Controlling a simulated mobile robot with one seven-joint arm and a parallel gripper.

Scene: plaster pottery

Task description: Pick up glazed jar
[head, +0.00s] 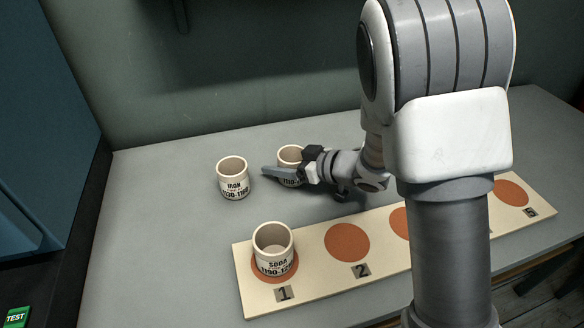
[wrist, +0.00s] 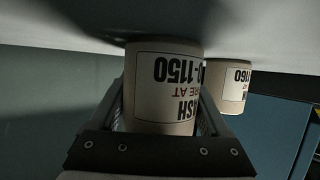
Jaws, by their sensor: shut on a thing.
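A cream jar (head: 291,154) stands upright toward the back of the grey table, its front partly hidden by my gripper. In the wrist view, which is upside down, this ash jar (wrist: 160,112) carries a white label reading "ASH" and a number ending in 1150. My gripper (head: 288,173) reaches in from the right and is shut on the ash jar, with one finger on each side in the wrist view (wrist: 163,95). The jar's base appears at the tabletop; I cannot tell whether it is lifted.
The iron jar (head: 233,183) stands just left of the ash jar and shows in the wrist view (wrist: 228,85). The soda jar (head: 273,257) stands on spot 1 of a cream board (head: 312,292) with numbered orange spots. Spot 2 (head: 347,243) is bare. The table's left side is clear.

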